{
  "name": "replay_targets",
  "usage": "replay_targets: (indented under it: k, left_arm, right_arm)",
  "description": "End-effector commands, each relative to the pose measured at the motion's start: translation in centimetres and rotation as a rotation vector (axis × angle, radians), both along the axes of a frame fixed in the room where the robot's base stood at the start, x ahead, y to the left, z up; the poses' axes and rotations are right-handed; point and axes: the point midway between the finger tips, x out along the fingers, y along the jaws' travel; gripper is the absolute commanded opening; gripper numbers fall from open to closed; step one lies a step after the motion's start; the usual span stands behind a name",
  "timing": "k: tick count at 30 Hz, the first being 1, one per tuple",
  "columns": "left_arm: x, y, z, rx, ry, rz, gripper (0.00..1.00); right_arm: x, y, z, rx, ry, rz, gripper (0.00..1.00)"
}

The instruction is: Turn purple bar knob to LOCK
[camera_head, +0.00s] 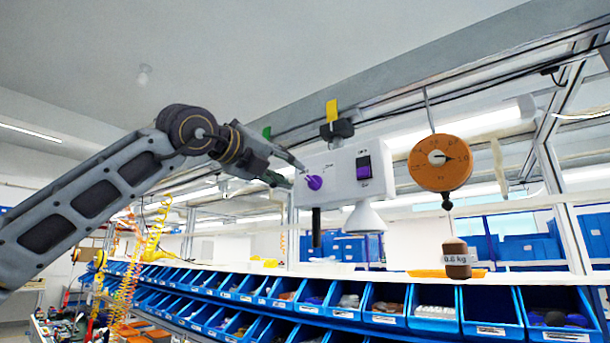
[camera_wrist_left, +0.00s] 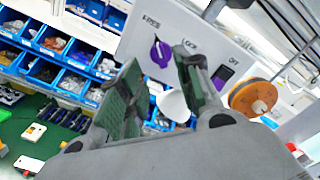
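The purple bar knob (camera_head: 314,182) is on the front of a white box (camera_head: 338,165). In the left wrist view the knob (camera_wrist_left: 161,53) shows beyond my fingers, with a label that seems to read FREE at its left and LOCK at its right. The bar stands roughly upright in that view, its exact pointing unclear. My left gripper (camera_wrist_left: 150,90) is open, its two green-padded fingers apart with nothing between them. In the head view the left gripper (camera_head: 292,172) is just left of the knob, seemingly not touching it. My right gripper is not in view.
A purple rocker switch (camera_head: 363,168) sits on the box right of the knob, and a white cone (camera_head: 364,218) hangs beneath. Blue bins (camera_head: 433,310) line the shelf below.

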Motion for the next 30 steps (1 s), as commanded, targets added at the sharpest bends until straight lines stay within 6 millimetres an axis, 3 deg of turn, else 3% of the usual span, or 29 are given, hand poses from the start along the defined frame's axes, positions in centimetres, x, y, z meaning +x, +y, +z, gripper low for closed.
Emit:
replay_targets:
  k: [15, 21, 30]
  left_arm:
    - [4.9, -3.6, 0.2, 0.0, 0.001, -0.001, 0.34]
    - [6.0, -4.3, 0.1, 0.0, 0.001, 0.001, 0.34]
    - [6.3, -4.5, 0.0, 0.0, 0.0, 0.0, 0.34]
  right_arm:
    - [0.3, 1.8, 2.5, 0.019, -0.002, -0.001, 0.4]
    - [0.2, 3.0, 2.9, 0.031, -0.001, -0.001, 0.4]
    - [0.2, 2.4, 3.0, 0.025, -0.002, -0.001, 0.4]
